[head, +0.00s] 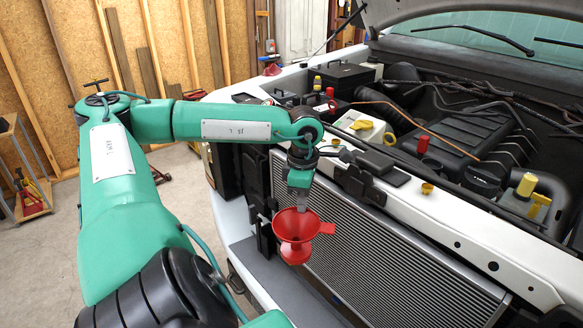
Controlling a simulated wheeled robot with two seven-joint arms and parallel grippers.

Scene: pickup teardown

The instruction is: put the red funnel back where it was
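The red funnel (296,246) hangs in front of the truck's radiator (370,240), mouth up and a little tilted, with its tab pointing right. My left gripper (301,207) points down at the funnel's rim and appears shut on it; the fingertips are partly hidden at the rim. The funnel is clear of the white front panel (470,222) above and to its right. My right gripper does not show.
The open engine bay lies to the right, with a black engine cover (455,140), a white reservoir with a yellow cap (362,125) and a red cap (423,144). A raised hood (450,10) overhangs the back. A small shelf (30,200) stands far left; the floor between is mostly free.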

